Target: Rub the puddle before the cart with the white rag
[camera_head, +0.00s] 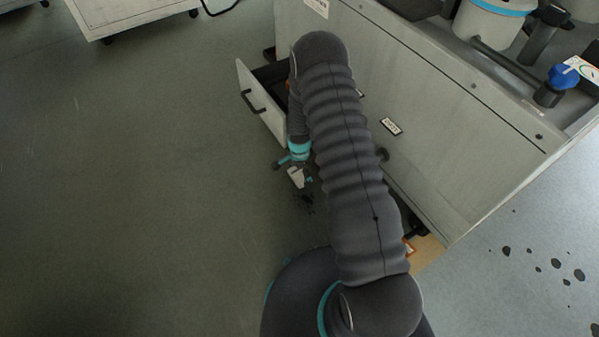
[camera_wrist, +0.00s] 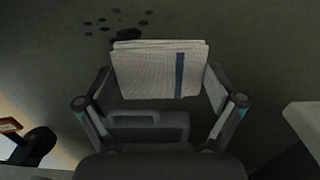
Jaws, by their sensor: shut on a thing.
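My gripper (camera_head: 293,164) is low over the floor beside the grey cabinet, and it also shows in the wrist view (camera_wrist: 160,92). It is shut on the white rag (camera_wrist: 145,72), a folded cloth with a dark blue stripe. The rag shows small and pale in the head view (camera_head: 296,177). Dark wet spots (camera_head: 307,203) lie on the floor just past the rag; the wrist view shows several of them (camera_wrist: 129,33) at the rag's far edge. Whether the rag touches the floor I cannot tell. My arm hides part of the cabinet front and the floor beside it.
The grey cabinet (camera_head: 450,150) has an open drawer (camera_head: 262,105) near my gripper. Other dark spots (camera_head: 555,264) lie on the floor at the lower right. A low unit on casters (camera_head: 130,12) stands at the upper left. The floor at left is clear.

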